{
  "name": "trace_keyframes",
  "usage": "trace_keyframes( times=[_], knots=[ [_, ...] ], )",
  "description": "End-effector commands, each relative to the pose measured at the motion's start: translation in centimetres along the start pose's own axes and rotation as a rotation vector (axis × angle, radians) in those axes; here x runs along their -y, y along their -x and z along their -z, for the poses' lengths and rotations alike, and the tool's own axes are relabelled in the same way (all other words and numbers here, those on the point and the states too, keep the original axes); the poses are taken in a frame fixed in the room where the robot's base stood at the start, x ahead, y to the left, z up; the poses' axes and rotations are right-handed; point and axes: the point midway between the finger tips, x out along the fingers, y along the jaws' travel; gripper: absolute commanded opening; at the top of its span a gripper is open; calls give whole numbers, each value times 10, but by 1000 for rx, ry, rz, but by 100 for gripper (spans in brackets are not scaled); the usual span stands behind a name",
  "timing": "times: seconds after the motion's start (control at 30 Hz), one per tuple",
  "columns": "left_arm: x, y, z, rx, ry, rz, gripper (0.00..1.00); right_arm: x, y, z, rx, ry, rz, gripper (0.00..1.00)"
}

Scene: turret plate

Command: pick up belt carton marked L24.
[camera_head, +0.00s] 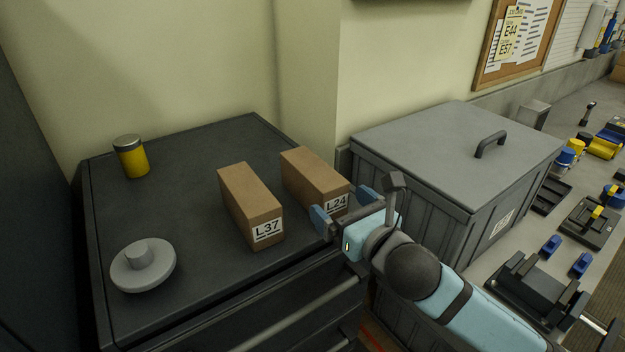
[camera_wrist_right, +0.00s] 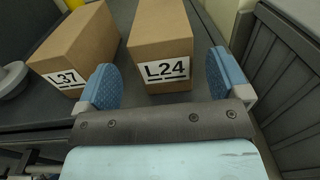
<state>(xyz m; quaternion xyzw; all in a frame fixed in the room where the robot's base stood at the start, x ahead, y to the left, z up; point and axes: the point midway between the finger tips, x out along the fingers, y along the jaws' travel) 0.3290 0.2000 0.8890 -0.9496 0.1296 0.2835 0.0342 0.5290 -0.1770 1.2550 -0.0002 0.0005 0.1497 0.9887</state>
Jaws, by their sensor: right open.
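The belt carton marked L24 (camera_head: 312,176) is a brown box lying on the dark cabinet top, its white label facing me. In the right wrist view the L24 carton (camera_wrist_right: 160,35) lies just ahead of the fingers, its near end roughly between them. My right gripper (camera_head: 345,208) is open at the near end of this carton, and its blue fingertips (camera_wrist_right: 160,80) hold nothing. Whether a finger touches the carton I cannot tell. A similar carton marked L37 (camera_head: 248,200) lies just left of it, and also shows in the right wrist view (camera_wrist_right: 78,45). My left gripper is not in view.
The cabinet top (camera_head: 195,275) also bears a yellow jar (camera_head: 131,158) and a grey round knobbed disc (camera_head: 143,268). A large grey lidded bin (camera_head: 450,150) stands close right of the cabinet, beside my right arm. A wall rises behind. The cabinet top's middle left is free.

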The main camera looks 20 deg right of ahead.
Motion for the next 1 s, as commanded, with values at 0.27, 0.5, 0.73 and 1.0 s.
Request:
trace_keyframes(
  times=[0.27,0.5,0.73,1.0],
  knots=[
    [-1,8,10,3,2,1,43,3,-36,-3,1,-4,1,94],
    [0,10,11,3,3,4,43,3,-52,0,0,0,0,94],
    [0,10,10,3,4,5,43,3,-52,0,0,0,0,78],
    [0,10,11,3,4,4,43,3,-52,-1,2,0,-1,30]
  ],
)
